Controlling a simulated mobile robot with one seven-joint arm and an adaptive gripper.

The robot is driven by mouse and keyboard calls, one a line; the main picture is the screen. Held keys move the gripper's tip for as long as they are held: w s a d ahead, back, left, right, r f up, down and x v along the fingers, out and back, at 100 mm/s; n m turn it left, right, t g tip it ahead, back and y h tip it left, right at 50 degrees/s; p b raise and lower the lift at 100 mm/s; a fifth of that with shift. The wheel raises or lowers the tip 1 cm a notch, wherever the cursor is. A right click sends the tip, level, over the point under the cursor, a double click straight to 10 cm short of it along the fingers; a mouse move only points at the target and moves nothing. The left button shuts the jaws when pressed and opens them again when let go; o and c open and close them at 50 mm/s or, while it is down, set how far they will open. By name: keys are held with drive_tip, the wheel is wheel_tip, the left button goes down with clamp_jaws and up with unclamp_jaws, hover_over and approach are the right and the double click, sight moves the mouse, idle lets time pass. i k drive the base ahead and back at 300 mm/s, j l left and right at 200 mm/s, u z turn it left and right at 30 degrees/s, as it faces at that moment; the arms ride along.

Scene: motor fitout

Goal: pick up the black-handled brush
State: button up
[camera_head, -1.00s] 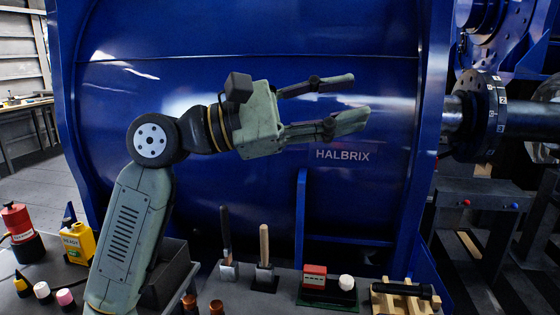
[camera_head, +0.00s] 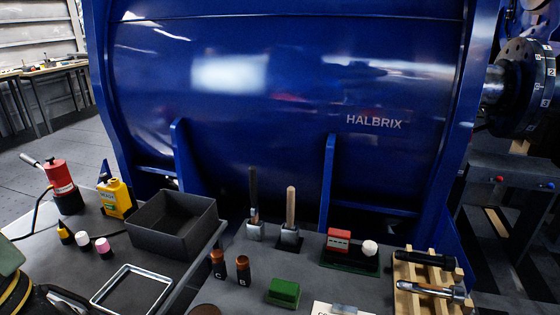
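The black-handled brush (camera_head: 253,190) stands upright near the back edge of the grey bench, its dark handle pointing up. Its lower end is at a small grey block-like piece (camera_head: 255,232); I cannot tell whether that is a holder or the brush head. A similar tool with a light wooden handle (camera_head: 291,207) stands just to its right, a small gap apart. Only a part of my arm shows at the lower left corner; my gripper's fingers are out of view.
An empty dark bin (camera_head: 172,238) and a metal tray (camera_head: 132,290) lie left of the brush. Two brown bottles (camera_head: 243,270), a green block (camera_head: 284,292) and a red-and-white box (camera_head: 339,240) are nearby. A wooden rack (camera_head: 410,270) is at right. The blue motor housing (camera_head: 280,100) rises behind.

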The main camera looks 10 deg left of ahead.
sight(253, 169)
drive_tip(key=i+l+u, duration=0.1)
drive_tip(key=l+u, duration=0.3)
drive_tip(key=i+l+u, duration=0.1)
drive_tip(key=l+u, duration=0.5)
drive_tip(key=u, duration=0.15)
